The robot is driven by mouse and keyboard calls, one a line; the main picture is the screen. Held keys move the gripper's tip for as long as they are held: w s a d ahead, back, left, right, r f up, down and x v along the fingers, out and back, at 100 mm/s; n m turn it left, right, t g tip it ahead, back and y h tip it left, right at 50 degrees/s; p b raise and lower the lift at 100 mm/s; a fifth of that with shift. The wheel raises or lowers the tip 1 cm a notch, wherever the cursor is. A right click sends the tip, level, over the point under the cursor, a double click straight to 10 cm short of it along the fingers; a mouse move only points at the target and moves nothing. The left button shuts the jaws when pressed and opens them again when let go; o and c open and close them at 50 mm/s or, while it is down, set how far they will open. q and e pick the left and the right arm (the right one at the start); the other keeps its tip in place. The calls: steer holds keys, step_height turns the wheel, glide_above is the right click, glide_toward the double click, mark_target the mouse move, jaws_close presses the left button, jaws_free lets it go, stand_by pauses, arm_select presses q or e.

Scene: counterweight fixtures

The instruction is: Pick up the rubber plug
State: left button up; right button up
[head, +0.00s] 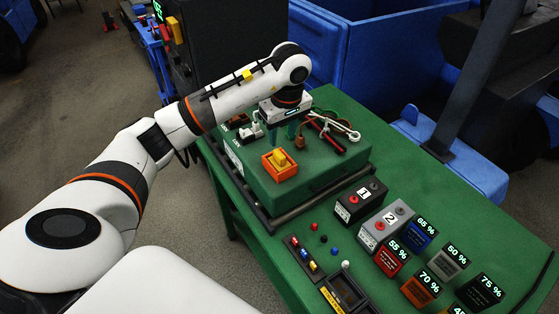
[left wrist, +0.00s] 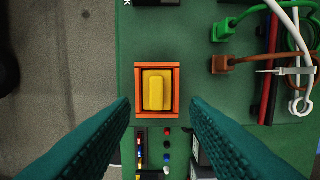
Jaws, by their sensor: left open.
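No part is labelled as the rubber plug, so I cannot tell for sure which one it is. A yellow block (head: 278,157) with a raised bar sits in an orange square frame (head: 283,174) on the green case; it also shows in the left wrist view (left wrist: 155,92). A brown plug (left wrist: 222,65) and a green plug (left wrist: 222,31), each with a cable, lie right of it in that view. My left gripper (head: 282,133) points down above the case, just behind the yellow block. Its open, empty fingers (left wrist: 158,106) show below the block in the wrist view. My right gripper is not in view.
The green case (head: 325,178) stands on a green table (head: 225,205). Red and black leads and a white cable (head: 340,128) lie on it. Numbered boxes (head: 360,201), percentage-marked blocks (head: 420,290) and small coloured pegs (head: 323,238) crowd the right. A blue bin (head: 370,50) stands behind.

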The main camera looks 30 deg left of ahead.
mark_target(279, 154)
arm_select(q)
steer(key=shift+f, duration=0.75)
steer(key=f+p, duration=0.2)
steer(key=f, duration=0.1)
steer(key=f+p, duration=0.1)
steer(key=shift+s+a+f, duration=0.15)
steer(key=shift+a+f, duration=0.15)
steer(key=shift+f, duration=0.45)
steer(key=shift+c, duration=0.5)
steer(key=c, duration=0.8)
